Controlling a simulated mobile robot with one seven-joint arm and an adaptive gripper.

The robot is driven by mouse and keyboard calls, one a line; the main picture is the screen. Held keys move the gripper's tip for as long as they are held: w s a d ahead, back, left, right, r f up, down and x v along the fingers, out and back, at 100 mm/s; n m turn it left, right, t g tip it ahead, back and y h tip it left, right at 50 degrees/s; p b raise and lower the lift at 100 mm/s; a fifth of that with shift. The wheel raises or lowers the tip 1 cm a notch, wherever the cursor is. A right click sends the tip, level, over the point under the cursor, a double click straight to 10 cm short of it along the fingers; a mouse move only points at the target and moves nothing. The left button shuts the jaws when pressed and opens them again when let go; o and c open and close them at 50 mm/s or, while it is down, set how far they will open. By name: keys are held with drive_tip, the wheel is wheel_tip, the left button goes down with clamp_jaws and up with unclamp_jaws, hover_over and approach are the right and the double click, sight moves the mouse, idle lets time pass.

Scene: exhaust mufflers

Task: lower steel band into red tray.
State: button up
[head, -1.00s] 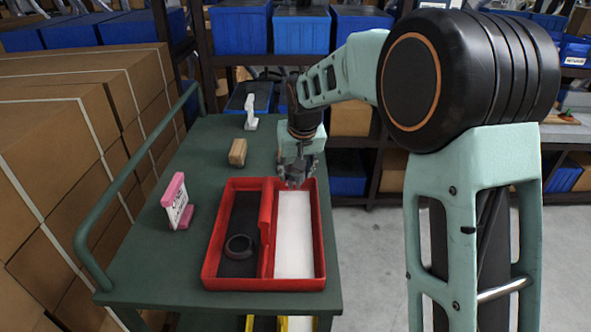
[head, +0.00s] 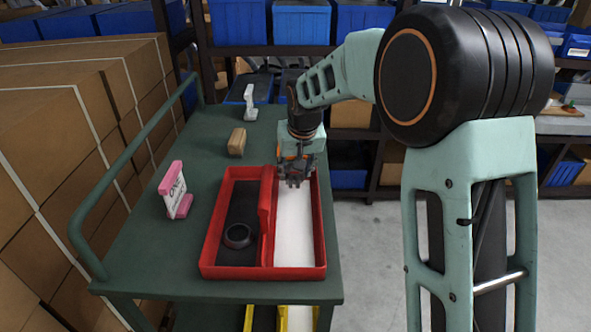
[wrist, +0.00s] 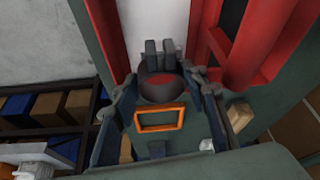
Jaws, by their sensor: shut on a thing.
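The red tray (head: 212,235) lies on the cart, split lengthwise into a dark-floored left and a white-floored right compartment. My gripper (head: 293,182) points down at the far end of the white compartment. In the wrist view my gripper's fingers (wrist: 163,52) are close together over the white floor. A dark round band-like piece (wrist: 160,88) shows beside the fingers, with red inside its outline; I take it as the steel band in my grip. It cannot be made out in the head view. Whether it touches the floor is unclear. Another dark ring (head: 238,236) lies in the left compartment.
The green cart top (head: 160,250) also holds a pink-and-white block (head: 174,190), a wooden block (head: 237,142) and a white object (head: 250,102), all left of or beyond the tray. The cart's rail (head: 90,210) and stacked cartons (head: 50,130) are at left.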

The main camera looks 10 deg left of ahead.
sight(295, 194)
drive_tip(key=shift+f+b, duration=1.7)
drive_tip(key=shift+f, duration=0.8)
idle(1.1)
drive_tip(key=o, duration=1.3)
